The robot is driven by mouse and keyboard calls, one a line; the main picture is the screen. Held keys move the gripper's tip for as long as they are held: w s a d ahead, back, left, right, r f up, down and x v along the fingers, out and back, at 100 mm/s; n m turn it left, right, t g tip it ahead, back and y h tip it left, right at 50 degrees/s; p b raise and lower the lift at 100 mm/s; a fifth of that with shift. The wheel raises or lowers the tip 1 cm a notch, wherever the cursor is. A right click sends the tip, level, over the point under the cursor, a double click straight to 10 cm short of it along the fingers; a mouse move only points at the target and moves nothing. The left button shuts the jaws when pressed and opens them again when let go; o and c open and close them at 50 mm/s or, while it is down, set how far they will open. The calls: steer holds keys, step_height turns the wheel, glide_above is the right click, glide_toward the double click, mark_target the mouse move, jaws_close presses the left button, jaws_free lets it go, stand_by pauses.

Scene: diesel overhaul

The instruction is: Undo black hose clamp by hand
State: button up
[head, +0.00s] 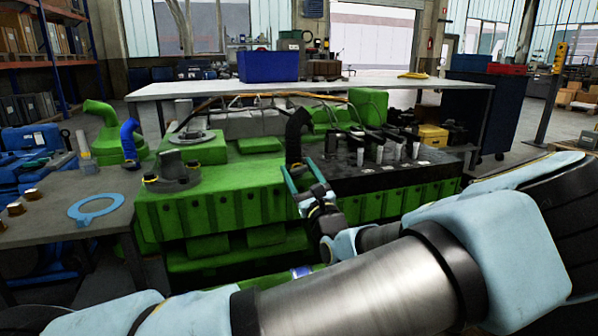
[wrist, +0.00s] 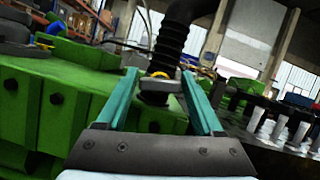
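A black ribbed hose (head: 296,128) stands upright on the green engine (head: 225,212) and bends over at its top. In the wrist view the hose (wrist: 170,45) rises just beyond my fingers. I see a gap on both sides and no clear contact. In the head view the clamp is too small to make out.
A black panel with several upright pale cylinders (head: 396,148) lies right of the hose. A grey side table (head: 40,222) with a blue ring gasket (head: 96,207) stands at left. Behind is a long white bench (head: 350,83) with a blue bin (head: 268,66).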

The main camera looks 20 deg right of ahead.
steer(key=c, duration=1)
steer(key=n+y, duration=0.2)
steer(key=n, duration=0.1)
steer(key=shift+r+n+p, duration=0.1)
steer(key=shift+n+p, duration=0.2)
steer(key=shift+p, duration=0.1)
steer(key=shift+n, duration=0.6)
steer(key=o, duration=1.4)
steer(key=shift+c, duration=0.2)
steer(key=v, duration=1.1)
